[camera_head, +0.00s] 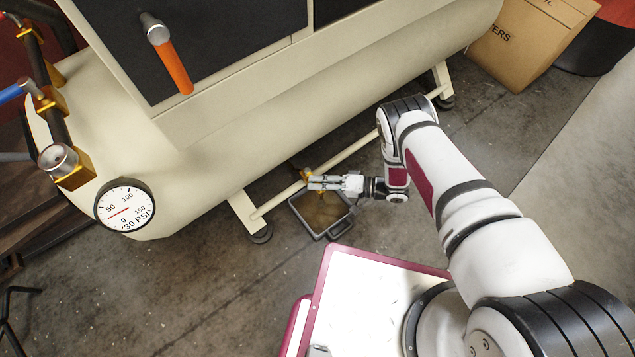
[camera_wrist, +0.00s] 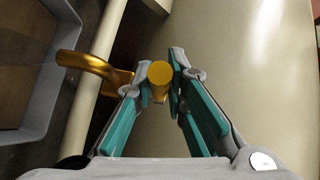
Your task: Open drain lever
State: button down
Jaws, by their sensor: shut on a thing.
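The brass drain valve (camera_head: 306,173) sits low under the big cream tank, above a grey drain pan (camera_head: 321,212). In the wrist view its brass spout (camera_wrist: 88,66) curves to the left, and a round brass lever end (camera_wrist: 160,73) stands between my fingertips. My gripper (camera_head: 318,183) reaches in from the right at the valve, and it also shows in the wrist view (camera_wrist: 160,85). Its fingers are closed on the brass lever end. The rest of the lever is hidden behind the fingers.
The cream tank (camera_head: 245,150) stands close above and behind my gripper. A cream support bar (camera_head: 345,153) runs past the valve between the tank's legs. A pressure gauge (camera_head: 125,206) is at the left. A cardboard box (camera_head: 525,40) stands at the back right. The floor right of the pan is clear.

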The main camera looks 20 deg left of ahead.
jog(key=c, duration=1.6)
grip_release()
jog(key=shift+d, duration=0.1)
jog(key=d, duration=0.4)
jog(key=w+d+r, duration=0.1)
jog(key=d, duration=0.6)
jog(key=shift+w+d+r, duration=0.3)
jog(key=shift+d, duration=0.1)
